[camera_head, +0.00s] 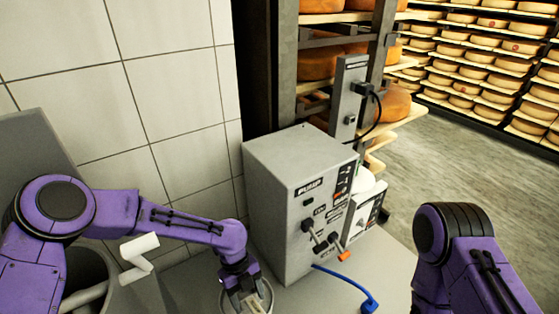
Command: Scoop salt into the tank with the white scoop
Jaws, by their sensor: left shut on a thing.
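My left arm reaches from the left to a round pale container (270,291) at the bottom edge. My left gripper (246,297) points down into it and is shut on a small pale piece, apparently the white scoop (257,304). Most of the scoop and any salt are hidden by the gripper and cut off by the frame.
A grey pump box (285,180) with knobs stands right of the container. A blue hose (345,283) lies on the grey worktop (385,262). A tiled wall (170,90) rises behind. Shelves of cheese wheels (318,63) stand beyond.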

